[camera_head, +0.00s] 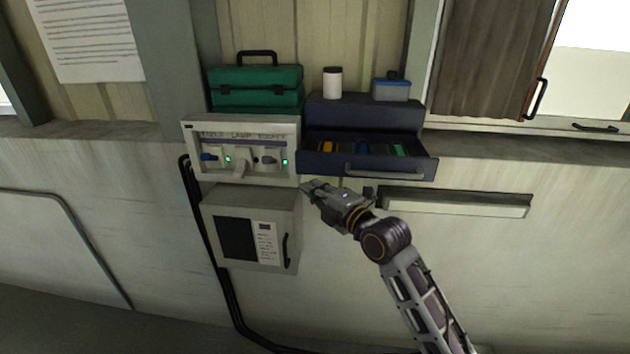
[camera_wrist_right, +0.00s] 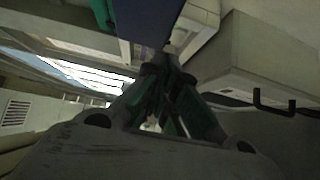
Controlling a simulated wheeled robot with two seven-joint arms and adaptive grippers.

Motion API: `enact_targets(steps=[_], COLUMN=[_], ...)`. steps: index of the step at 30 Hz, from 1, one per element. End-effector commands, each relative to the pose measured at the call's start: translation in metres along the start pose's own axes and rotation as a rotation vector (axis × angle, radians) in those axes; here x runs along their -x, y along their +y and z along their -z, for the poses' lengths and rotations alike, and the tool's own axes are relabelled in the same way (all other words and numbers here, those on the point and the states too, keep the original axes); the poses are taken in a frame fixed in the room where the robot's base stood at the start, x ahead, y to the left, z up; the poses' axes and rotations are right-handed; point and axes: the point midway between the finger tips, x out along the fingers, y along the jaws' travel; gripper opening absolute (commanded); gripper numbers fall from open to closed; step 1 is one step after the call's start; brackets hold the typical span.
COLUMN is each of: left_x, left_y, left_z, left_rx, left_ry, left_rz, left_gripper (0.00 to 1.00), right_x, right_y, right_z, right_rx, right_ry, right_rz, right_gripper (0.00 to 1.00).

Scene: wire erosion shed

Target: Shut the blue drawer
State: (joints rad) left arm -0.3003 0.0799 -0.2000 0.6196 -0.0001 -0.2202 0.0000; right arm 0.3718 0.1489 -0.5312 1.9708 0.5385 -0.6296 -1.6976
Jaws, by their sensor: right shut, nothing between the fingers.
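The blue drawer (camera_head: 323,165) is pulled out from its dark blue cabinet (camera_head: 365,114) on the ledge, in the middle of the head view. Its open top shows several coloured items inside, and a grey bar handle (camera_head: 385,174) runs across its front. My right gripper (camera_head: 308,188) is shut and empty, just below the drawer's front left corner. Whether it touches the drawer cannot be told. In the right wrist view the shut fingers (camera_wrist_right: 168,75) point up near a dark blue surface, which looks like part of the drawer. My left gripper is not in view.
A switch panel (camera_head: 215,178) with small lit lamps is left of the drawer. A grey wall box (camera_head: 281,203) hangs below it. A green toolbox (camera_head: 254,92), a white jar (camera_head: 332,84) and a blue-grey container (camera_head: 391,90) stand above. The wall right of my arm is mostly clear.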

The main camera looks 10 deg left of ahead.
Motion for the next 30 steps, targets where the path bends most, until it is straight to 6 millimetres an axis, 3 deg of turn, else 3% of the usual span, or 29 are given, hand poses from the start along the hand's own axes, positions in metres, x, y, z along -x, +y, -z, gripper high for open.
enact_targets(steps=[9,30], left_x=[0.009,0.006], left_y=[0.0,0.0], left_z=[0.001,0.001], left_rx=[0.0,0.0], left_ry=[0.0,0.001], left_rz=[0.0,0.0], left_gripper=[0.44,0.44], right_x=[-0.016,-0.022], right_y=[0.002,0.0], right_z=[-0.016,-0.021], right_rx=[0.0,0.002], right_ry=[0.0,0.002], right_rz=[-0.001,-0.002], right_gripper=[0.0,0.0])
